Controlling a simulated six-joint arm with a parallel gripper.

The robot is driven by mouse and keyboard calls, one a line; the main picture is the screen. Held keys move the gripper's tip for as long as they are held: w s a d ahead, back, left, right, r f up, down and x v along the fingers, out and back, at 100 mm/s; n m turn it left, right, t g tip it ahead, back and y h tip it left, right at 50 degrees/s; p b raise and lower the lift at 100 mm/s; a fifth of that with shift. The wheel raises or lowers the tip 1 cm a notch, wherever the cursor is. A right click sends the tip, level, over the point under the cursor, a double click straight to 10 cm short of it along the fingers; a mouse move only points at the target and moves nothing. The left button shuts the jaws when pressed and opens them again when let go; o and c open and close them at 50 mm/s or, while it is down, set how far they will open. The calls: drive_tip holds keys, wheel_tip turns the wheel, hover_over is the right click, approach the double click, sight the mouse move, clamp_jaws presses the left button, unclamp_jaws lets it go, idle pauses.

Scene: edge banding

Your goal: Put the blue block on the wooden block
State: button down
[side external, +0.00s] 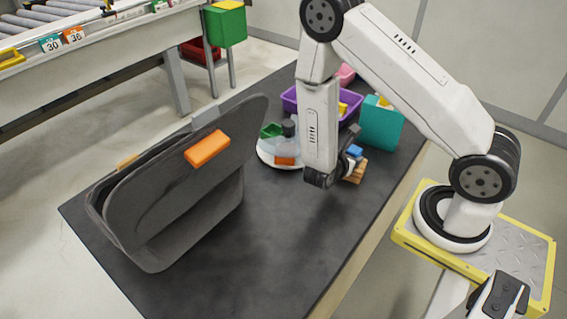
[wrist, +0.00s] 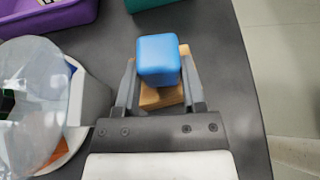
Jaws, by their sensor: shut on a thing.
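The blue block (wrist: 158,61) is between the two fingers of my gripper (wrist: 159,88) in the wrist view, and the gripper is shut on it. The wooden block (wrist: 166,97) lies directly beneath the blue block in that view, partly hidden by it. In the side view the blue block (side external: 355,150) shows just above the wooden block (side external: 356,172), with my gripper (side external: 349,160) beside them and mostly behind my arm. I cannot tell whether the two blocks touch.
A clear domed container (wrist: 35,100) on a white base stands close on the left. A purple bin (wrist: 45,18) and a teal bin (side external: 381,124) stand behind. A dark grey folder-like case (side external: 165,200) with an orange tab fills the table's left part. The table front is clear.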

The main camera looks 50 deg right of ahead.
drive_tip(key=shift+f, duration=0.1)
drive_tip(key=shift+c, duration=0.9)
unclamp_jaws()
drive_tip(key=v, duration=1.2)
